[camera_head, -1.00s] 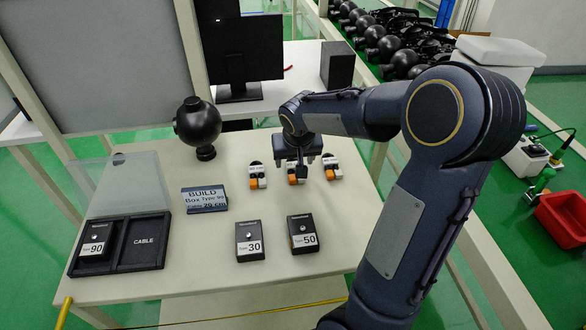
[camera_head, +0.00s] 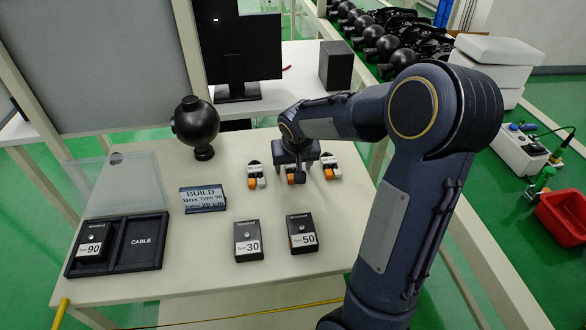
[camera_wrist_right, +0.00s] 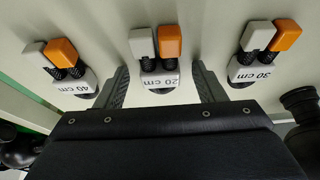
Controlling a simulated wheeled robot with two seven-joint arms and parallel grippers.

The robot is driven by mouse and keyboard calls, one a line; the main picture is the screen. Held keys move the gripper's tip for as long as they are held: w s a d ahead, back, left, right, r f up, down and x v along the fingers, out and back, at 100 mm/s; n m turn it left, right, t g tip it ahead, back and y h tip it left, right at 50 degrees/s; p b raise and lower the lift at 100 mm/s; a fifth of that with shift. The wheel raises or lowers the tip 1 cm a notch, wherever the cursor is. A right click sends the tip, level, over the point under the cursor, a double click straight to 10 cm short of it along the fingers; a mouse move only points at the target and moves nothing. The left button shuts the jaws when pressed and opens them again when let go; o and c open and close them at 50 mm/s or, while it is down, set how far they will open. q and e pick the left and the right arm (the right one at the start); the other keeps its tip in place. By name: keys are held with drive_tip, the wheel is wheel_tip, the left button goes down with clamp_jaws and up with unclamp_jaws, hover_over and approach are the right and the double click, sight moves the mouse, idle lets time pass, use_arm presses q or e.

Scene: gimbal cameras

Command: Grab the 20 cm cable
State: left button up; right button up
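The 20 cm cable (camera_wrist_right: 160,78) shows in the right wrist view, with a grey and an orange connector and a white label. It lies between the two fingers of my right gripper (camera_wrist_right: 162,88), which is open, with one finger on each side and gaps visible. In the head view my right gripper (camera_head: 300,172) is low over the middle cable (camera_head: 291,174) and partly hides it. The 40 cm cable (camera_wrist_right: 76,80) and 30 cm cable (camera_wrist_right: 250,70) lie on either side. My left gripper does not show.
A black tray (camera_head: 117,267) with a "CABLE" compartment holds the Type 90 box (camera_head: 92,243). Type 30 (camera_head: 248,240) and Type 50 (camera_head: 301,234) boxes stand at the front. A sign (camera_head: 203,198) and a black round device (camera_head: 196,125) stand left of the cables.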

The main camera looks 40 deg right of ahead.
drive_tip(key=c, duration=1)
